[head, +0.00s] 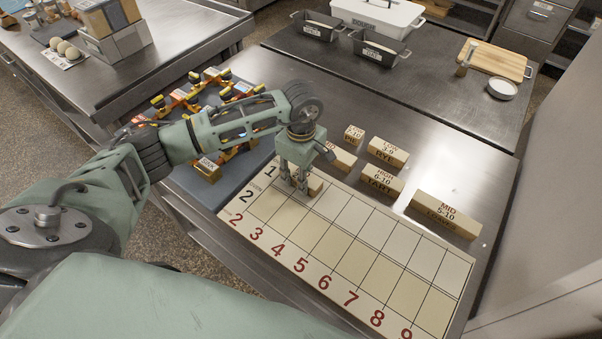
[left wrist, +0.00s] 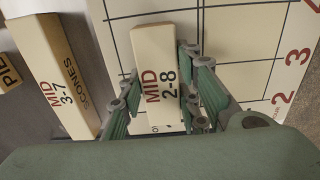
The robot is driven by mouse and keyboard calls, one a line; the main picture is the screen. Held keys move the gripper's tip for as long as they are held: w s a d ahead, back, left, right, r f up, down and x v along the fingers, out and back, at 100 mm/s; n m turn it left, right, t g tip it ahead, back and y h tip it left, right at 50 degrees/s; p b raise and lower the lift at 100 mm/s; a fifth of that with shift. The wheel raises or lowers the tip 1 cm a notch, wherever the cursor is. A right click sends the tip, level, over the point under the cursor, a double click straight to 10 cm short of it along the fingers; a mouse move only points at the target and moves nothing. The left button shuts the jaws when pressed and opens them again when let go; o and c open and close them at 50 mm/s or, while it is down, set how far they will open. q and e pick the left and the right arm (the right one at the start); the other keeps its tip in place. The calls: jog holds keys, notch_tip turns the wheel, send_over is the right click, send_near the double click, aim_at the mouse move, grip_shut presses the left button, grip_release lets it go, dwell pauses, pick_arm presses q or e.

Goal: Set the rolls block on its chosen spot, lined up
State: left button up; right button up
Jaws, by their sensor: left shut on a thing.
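The block marked MID 2-8 (left wrist: 153,55) is cream with a lettered end; its product name is hidden, so I cannot read whether it says rolls. My left gripper (head: 296,184) is shut on it, with one finger on each side, and it also shows in the left wrist view (left wrist: 160,88). In the head view the held block (head: 316,184) shows beside the fingers, over the corner of the white grid board (head: 340,237) near row numbers 1 and 2. I cannot tell whether it touches the board. My right gripper is not in view.
The scones block (left wrist: 62,85) lies close beside the held block. The rye (head: 388,151), tart (head: 382,180) and loaves (head: 445,213) blocks stand behind the board. A dark mat with orange-and-black racks (head: 183,101) lies left. Most grid cells are bare.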

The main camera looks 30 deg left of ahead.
pick_arm(q)
jog(key=shift+f, duration=0.15)
jog(key=o, duration=1.2)
jog(key=shift+r, duration=0.35)
jog(key=shift+r+b, duration=1.85)
jog(key=shift+r, duration=4.05)
